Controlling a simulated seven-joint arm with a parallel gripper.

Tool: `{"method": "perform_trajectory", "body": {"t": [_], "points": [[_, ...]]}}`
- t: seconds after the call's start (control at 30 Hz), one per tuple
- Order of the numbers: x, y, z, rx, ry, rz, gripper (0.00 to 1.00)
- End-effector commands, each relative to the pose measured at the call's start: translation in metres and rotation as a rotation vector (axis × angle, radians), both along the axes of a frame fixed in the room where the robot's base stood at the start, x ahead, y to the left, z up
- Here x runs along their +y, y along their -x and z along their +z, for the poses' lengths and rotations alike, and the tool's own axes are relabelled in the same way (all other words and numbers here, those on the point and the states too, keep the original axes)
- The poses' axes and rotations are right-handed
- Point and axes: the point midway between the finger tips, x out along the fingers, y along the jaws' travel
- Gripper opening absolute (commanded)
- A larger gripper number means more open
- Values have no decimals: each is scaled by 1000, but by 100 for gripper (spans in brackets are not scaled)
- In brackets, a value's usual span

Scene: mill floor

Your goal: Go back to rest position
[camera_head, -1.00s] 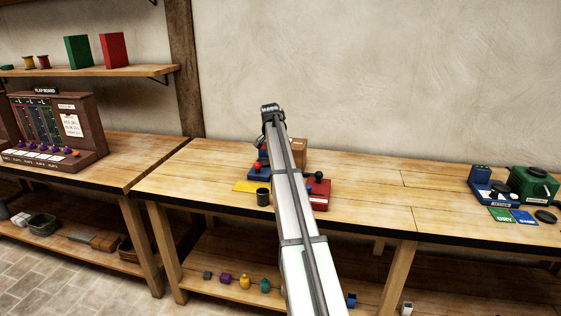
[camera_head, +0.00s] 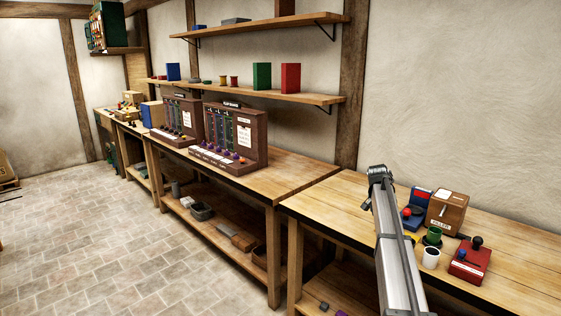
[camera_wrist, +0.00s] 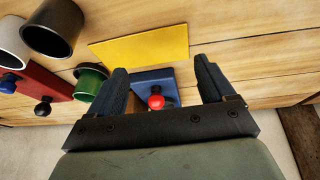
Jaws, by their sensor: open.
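My gripper (camera_wrist: 163,75) is open and empty in the wrist view, its two dark fingers apart. Between and beyond the fingers is the blue device (camera_wrist: 168,78) with a red ball knob (camera_wrist: 156,101). It seems apart from the fingers, though its near part is hidden by the gripper body. In the head view my arm (camera_head: 395,250) reaches up from the bottom edge over the right bench, and its dark end stands left of the blue device (camera_head: 417,222). The fingers cannot be made out there.
The right bench (camera_head: 520,245) holds a brown box (camera_head: 447,212), a green cup (camera_head: 434,235), a white cup (camera_head: 431,259) and a red device (camera_head: 471,262). The wrist view shows a yellow sheet (camera_wrist: 140,45) and a dark cup (camera_wrist: 53,28). Flap boards (camera_head: 235,135) stand left; the tiled floor (camera_head: 110,240) is open.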

Motion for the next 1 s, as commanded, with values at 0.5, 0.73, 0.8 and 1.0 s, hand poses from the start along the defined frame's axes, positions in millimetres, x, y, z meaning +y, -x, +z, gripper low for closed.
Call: {"method": "perform_trajectory", "body": {"t": [0.5, 0.73, 0.8, 1.0], "points": [[243, -39, -80, -40, 188, 483, 82], [286, -8, -146, 7, 205, 604, 82], [286, 7, -169, 34, 196, 619, 82], [275, 63, -245, 132, 150, 645, 82]]}}
